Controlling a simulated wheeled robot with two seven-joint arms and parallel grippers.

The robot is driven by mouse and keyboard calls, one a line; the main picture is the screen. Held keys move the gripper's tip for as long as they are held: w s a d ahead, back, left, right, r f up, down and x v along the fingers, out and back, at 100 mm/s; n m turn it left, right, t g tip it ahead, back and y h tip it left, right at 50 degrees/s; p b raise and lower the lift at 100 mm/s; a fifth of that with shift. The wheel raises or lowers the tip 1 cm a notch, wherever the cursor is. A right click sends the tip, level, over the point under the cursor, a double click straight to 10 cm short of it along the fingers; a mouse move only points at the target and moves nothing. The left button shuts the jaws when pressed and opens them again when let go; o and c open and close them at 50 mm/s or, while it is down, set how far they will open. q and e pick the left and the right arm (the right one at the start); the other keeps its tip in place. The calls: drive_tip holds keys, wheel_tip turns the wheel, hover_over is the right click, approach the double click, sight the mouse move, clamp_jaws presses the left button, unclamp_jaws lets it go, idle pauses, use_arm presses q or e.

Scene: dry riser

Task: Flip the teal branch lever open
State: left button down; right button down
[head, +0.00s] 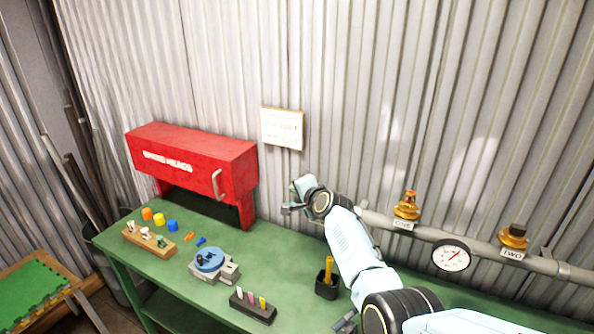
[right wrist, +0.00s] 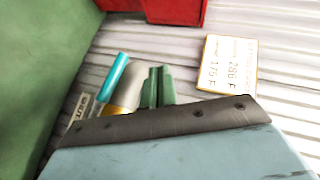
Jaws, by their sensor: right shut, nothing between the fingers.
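The teal branch lever (right wrist: 115,71) shows in the right wrist view as a short bright teal bar, slanting up and to the right. A brass-coloured part (right wrist: 124,102) and a pale pipe lie beside it, partly hidden by my wrist. My right gripper (right wrist: 159,86) is shut and empty, its dark green fingers just to the right of the lever, with a gap in the picture. In the head view my right gripper (head: 290,208) is at the left end of the wall pipe, where arm and gripper cover the branch. My left gripper is out of view.
The pipe (head: 390,226) runs along the corrugated wall with brass valves (head: 407,207) and a gauge (head: 451,256). A red cabinet (head: 190,158) stands left of my gripper. The green bench (head: 180,268) holds a blue-topped fixture (head: 210,261), marker block and black cup (head: 327,287).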

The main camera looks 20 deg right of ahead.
drive_tip(key=s+a+r+p, duration=0.2)
drive_tip(key=s+a+r, duration=0.1)
drive_tip(key=r, duration=0.6)
drive_tip(key=shift+s+a, duration=0.15)
drive_tip(key=shift+s, duration=0.55)
